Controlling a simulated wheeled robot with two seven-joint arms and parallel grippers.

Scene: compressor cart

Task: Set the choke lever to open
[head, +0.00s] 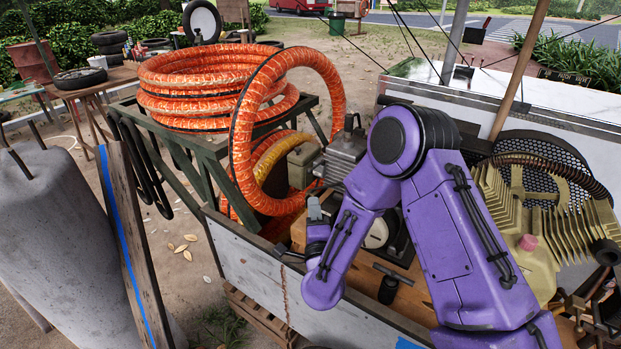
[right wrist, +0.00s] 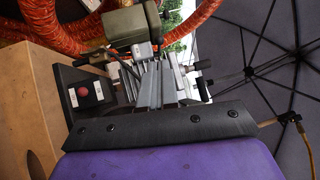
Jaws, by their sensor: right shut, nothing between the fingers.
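My right gripper (head: 314,208) is beside the grey engine (head: 345,154) on the cart, its fingertips pointing up. In the right wrist view its grey fingers (right wrist: 160,72) are shut and empty, in front of the engine parts. An olive box (right wrist: 131,26) is just beyond the fingertips. A small black-ended handle (right wrist: 197,65) shows right of the fingers; I cannot tell whether it is the choke lever. I cannot make out the choke lever or its setting in the head view, where my right arm covers part of the engine area. My left gripper is not in view.
Coiled orange hose (head: 213,76) stands left of and behind the engine. A dark panel with a red button (right wrist: 83,91) is left of the fingers. A finned tan compressor part (head: 552,205) is at the right. The cart's pale side wall (head: 262,265) rises in front.

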